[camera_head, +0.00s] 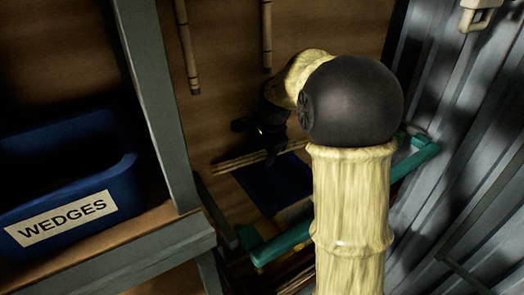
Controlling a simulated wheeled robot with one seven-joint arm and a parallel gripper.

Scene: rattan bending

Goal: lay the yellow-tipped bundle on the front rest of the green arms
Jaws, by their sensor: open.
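My gripper (256,141) is dark and hangs in shadow beyond my arm, near the middle of the view. Its jaws are open, just above a thin tan bundle of rods (232,164). I cannot tell whether they touch it. No yellow tip shows clearly, so I cannot tell if this is the yellow-tipped bundle. A green arm (280,245) sticks out at lower middle. Another green arm (416,158) shows at right. My arm hides much of the space between them, and I cannot make out the front rest.
A blue bin labelled WEDGES (128,187) stands on a grey-edged shelf (150,250) at left, beside a grey post (158,100). A dark blue panel (272,186) lies below the rods. Two canes (187,50) hang at the back. Corrugated metal (470,150) bounds the right.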

